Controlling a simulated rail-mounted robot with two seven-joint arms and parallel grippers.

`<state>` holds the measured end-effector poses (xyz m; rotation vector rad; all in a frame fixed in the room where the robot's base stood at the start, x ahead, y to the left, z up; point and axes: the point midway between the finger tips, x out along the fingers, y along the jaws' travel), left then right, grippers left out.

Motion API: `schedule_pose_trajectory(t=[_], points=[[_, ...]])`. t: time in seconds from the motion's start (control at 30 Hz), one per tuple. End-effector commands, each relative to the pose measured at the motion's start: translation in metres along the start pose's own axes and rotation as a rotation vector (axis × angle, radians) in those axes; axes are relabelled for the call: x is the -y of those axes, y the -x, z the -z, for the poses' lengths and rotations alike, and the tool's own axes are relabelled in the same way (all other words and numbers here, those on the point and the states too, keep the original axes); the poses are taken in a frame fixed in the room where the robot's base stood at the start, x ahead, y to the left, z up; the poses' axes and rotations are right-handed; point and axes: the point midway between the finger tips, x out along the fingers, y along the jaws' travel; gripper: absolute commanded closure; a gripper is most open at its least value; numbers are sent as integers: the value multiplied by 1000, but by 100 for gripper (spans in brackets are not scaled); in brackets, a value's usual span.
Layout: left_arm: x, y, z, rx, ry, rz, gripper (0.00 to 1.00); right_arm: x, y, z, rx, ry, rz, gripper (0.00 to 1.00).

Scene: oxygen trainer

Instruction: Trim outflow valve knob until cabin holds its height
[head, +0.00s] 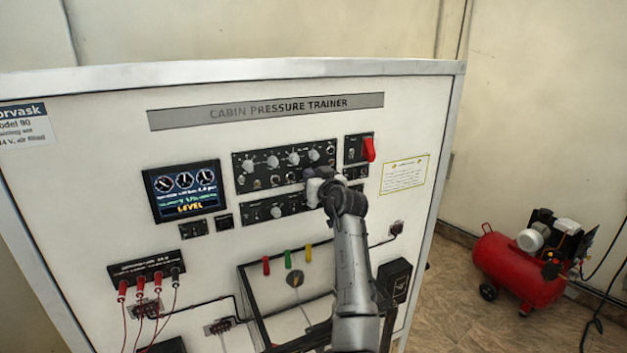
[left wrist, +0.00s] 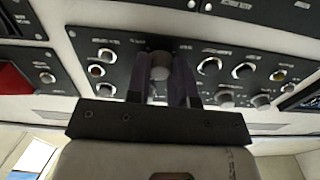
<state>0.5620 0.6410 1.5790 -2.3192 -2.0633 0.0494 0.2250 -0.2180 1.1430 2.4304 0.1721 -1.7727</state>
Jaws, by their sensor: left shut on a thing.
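A white trainer cabinet headed CABIN PRESSURE TRAINER (head: 265,110) fills the middle of the head view. My left gripper (head: 318,183) is at the lower right of its upper black knob panel (head: 243,183). In the left wrist view my left gripper (left wrist: 161,85) is shut on a round grey knob (left wrist: 160,66), one finger on each side. The held knob's label is not readable, and the gripper hides it in the head view. The cabinet's display (head: 185,190) shows three dials and the word LEVEL in yellow. My right gripper is not in view.
Other knobs (left wrist: 208,65) sit close around the fingers. A red switch cover (head: 369,149) is to the right of the knob panel. Red test leads (head: 122,290) hang at the lower left. A red compressor (head: 518,275) stands on the floor at right.

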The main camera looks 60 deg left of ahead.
Motion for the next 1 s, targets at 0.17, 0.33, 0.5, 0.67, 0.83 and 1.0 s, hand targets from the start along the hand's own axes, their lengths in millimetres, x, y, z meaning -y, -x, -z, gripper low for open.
schedule_pose_trajectory(t=[0.17,0.33,0.5,0.67,0.83,1.0], points=[[0,0,0,1,1,0,69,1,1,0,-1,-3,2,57],[0,0,0,1,1,0,53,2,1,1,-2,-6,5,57],[0,0,0,1,1,0,53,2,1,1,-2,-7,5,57],[0,5,-1,1,1,0,53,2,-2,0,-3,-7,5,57],[-1,29,-4,0,3,-1,53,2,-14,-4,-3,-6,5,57],[-1,64,-5,0,3,-2,53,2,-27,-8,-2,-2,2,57]])
